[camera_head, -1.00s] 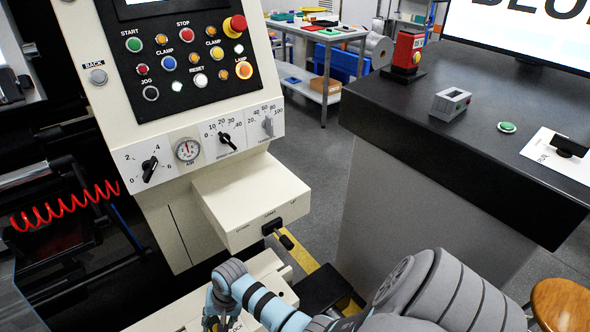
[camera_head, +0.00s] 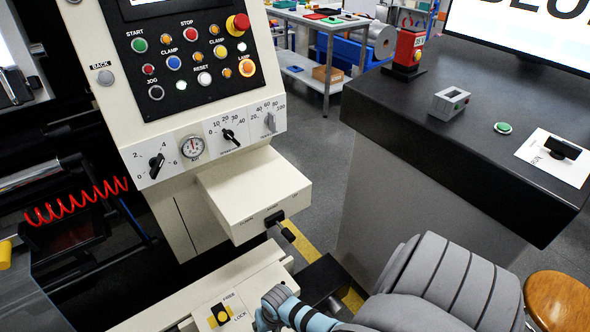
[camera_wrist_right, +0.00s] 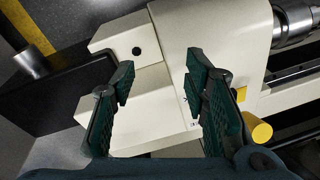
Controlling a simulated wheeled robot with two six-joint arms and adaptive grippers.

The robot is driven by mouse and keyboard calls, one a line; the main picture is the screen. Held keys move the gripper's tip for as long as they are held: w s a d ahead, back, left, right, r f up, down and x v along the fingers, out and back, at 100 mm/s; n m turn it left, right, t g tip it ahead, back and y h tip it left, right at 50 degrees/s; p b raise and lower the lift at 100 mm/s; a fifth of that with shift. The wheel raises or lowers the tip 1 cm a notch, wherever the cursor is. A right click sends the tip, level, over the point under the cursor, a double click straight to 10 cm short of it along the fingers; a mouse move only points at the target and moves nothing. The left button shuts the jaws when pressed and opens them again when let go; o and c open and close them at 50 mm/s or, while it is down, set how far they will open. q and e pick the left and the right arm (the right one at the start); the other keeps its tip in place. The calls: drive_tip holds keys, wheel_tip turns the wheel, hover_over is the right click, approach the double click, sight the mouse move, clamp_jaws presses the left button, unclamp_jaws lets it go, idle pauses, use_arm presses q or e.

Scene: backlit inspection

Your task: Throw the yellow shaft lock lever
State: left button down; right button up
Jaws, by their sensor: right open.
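The yellow shaft lock lever (camera_head: 221,315) is a yellow knob on a dark plate with yellow marks. It sits on the cream machine bed at the bottom of the head view, beside the words FREE and LOCK. In the right wrist view the yellow cylinder (camera_wrist_right: 258,130) shows right of the fingers, partly behind the right finger. My right gripper (camera_wrist_right: 160,80) is open and empty over the cream housing, apart from the lever. In the head view my right wrist is just right of the lever, with the fingers out of sight. My left gripper is not in view.
The cream box (camera_head: 254,190) with a black handle (camera_head: 281,227) juts out above the bed. The control panel (camera_head: 185,65) rises behind it. A dark counter (camera_head: 400,115) stands to the right, with a wooden stool (camera_head: 562,302) below. A red coiled cable (camera_head: 75,203) hangs at left.

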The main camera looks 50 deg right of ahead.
drive_tip(key=s+d+f+n+h, duration=0.1)
drive_tip(key=s+f+n, duration=0.1)
drive_tip(key=s+f, duration=0.4)
drive_tip(key=shift+s+d+f, duration=0.25)
drive_tip(key=shift+s+d, duration=0.1)
drive_tip(key=shift+s, duration=0.8)
